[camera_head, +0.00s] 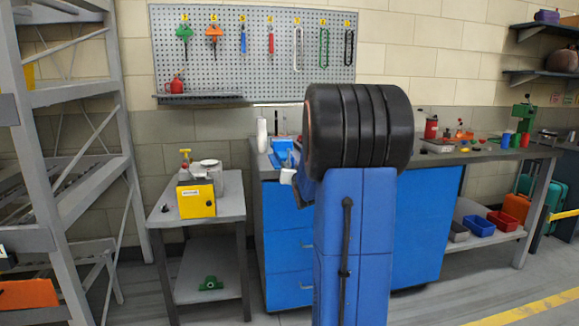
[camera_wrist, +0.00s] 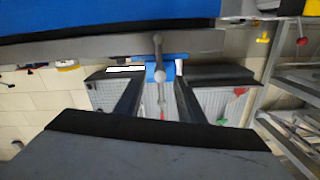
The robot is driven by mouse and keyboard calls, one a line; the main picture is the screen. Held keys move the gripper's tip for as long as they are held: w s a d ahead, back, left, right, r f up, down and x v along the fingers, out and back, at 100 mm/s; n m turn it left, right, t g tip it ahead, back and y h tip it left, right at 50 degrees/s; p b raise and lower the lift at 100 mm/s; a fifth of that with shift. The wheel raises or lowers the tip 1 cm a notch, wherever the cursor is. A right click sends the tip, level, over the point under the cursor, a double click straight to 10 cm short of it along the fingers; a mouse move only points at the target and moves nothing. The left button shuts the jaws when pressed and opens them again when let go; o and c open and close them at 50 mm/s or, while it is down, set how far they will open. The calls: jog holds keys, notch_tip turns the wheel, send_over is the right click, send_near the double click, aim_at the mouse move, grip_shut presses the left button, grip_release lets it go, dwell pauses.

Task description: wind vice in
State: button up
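The blue vice (camera_head: 282,152) stands at the left end of the blue workbench; my arm partly hides it in the head view. In the wrist view, the vice's blue body (camera_wrist: 172,68) is ahead of my gripper (camera_wrist: 157,82). Its grey handle bar (camera_wrist: 158,62), with rounded ends, runs nearly upright in the picture, between my two dark fingers. The fingers are apart, one on each side of the bar; I see no clear contact. In the head view my gripper is mostly hidden behind my arm.
A grey rack (camera_head: 80,95) is far left. A pegboard (camera_head: 335,68) hangs behind.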

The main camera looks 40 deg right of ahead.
aim_at(289, 164)
jog(key=shift+x, duration=1.7)
jog(key=shift+c, duration=0.4)
grip_shut()
jog(key=shift+n, duration=1.2)
jog(key=shift+o, duration=0.4)
grip_release()
jog(key=v, duration=1.7)
jog(key=shift+a, duration=0.2)
